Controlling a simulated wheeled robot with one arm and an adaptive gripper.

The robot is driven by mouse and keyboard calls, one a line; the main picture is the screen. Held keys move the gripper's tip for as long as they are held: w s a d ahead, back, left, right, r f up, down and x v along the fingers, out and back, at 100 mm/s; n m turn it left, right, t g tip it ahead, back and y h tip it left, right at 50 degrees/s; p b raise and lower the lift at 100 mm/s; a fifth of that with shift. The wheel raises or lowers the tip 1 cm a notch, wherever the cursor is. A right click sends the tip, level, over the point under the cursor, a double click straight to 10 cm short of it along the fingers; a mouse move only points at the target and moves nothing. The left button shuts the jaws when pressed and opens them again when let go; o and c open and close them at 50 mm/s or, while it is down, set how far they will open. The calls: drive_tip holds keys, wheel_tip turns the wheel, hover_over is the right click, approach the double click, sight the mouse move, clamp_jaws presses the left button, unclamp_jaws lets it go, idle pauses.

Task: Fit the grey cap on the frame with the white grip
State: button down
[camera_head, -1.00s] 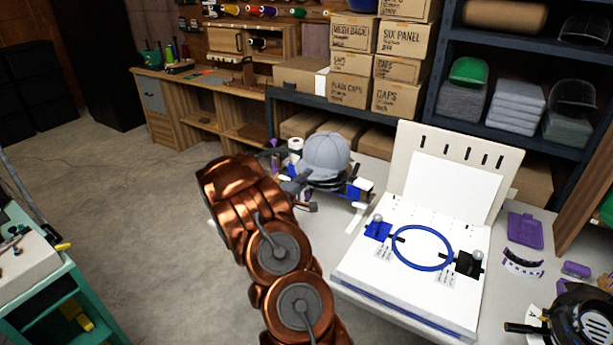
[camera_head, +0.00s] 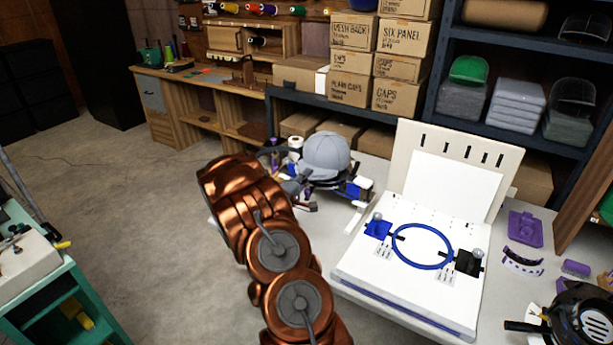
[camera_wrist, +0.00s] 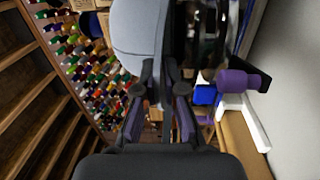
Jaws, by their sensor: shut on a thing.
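The grey cap (camera_head: 326,154) sits over or just above a dark frame with blue and white parts (camera_head: 352,188) at the middle of the worktop. I cannot tell if it is fully seated. In the wrist view, the cap (camera_wrist: 138,30) fills the upper middle, edge-on, with dark frame parts on its right. My gripper (camera_wrist: 160,85) is shut on the cap's edge, its two fingers close together. Blue (camera_wrist: 205,95) and white parts (camera_wrist: 242,120) stand right of the fingers.
A white board with a blue hoop (camera_head: 422,247) stands right of the cap. Purple pieces (camera_head: 525,229) and a dark round tool (camera_head: 580,318) lie farther right. Stacked boxes (camera_head: 352,65) and a shelf rise behind.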

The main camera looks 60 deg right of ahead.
drive_tip(key=shift+f, duration=0.95)
idle(0.3)
drive_tip(key=c, duration=1.2)
unclamp_jaws()
drive_tip(key=shift+a, duration=0.1)
drive_tip(key=a, duration=1.1)
drive_tip(key=shift+s+a+f, duration=0.25)
drive_tip(key=shift+a+f, duration=0.15)
drive_tip(key=shift+f, duration=0.05)
